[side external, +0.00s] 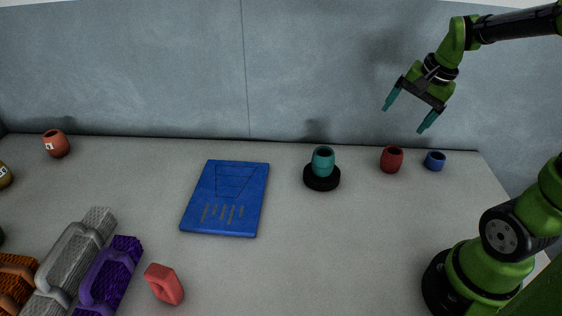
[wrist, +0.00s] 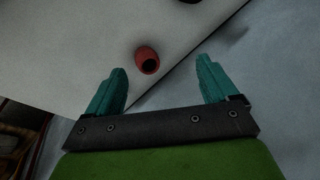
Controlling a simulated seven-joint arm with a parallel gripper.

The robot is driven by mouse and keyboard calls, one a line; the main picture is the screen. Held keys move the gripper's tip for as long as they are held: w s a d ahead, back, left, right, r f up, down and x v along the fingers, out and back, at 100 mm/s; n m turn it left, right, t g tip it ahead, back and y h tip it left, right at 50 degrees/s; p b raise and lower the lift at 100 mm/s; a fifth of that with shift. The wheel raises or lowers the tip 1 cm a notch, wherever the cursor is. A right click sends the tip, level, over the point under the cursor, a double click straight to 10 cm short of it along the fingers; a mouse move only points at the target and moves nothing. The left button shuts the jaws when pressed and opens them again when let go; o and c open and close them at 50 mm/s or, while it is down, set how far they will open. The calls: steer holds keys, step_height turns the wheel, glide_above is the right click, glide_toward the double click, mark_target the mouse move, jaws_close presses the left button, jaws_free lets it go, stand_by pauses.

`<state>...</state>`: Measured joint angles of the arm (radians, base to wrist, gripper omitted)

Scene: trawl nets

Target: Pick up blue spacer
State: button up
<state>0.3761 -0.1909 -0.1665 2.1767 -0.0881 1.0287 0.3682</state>
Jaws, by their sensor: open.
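The blue spacer (side external: 433,165) is a short, hollow blue ring standing on the table near its far right corner. It stands just right of a red barrel-shaped piece (side external: 391,164). My gripper (side external: 404,119) is open and empty, in the air above the far edge of the table, up and to the left of the spacer. In the wrist view my gripper (wrist: 163,66) shows two teal fingers spread apart, with a red hollow piece (wrist: 142,55) on the table beyond them. The blue spacer does not show in the wrist view.
A teal piece (side external: 323,155) stands on a black disc (side external: 321,184) left of the red one. A blue board (side external: 222,215) lies mid-table. Grey (side external: 98,220) and purple (side external: 124,248) handled blocks and a red link (side external: 164,284) lie at front left. A wall rises behind the table.

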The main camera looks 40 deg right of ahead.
steer(key=s+d+f+m+g, duration=0.2)
steer(key=d+f+m, duration=0.1)
steer(key=d+m, duration=0.65)
steer(key=m+g, duration=0.2)
steer(key=m, duration=0.6)
glide_above(436, 157)
steer(key=a, duration=0.2)
steer(key=f, duration=0.1)
steer(key=f+m, duration=0.1)
steer(key=f, duration=0.4)
steer(key=f+m, duration=0.1)
steer(key=f, duration=0.5)
steer(key=f+m, duration=0.1)
steer(key=f, duration=0.4)
steer(key=shift+s+f, duration=0.15)
steer(key=shift+s, duration=0.15)
steer(key=shift+d, duration=0.1)
steer(key=c, duration=1.1)
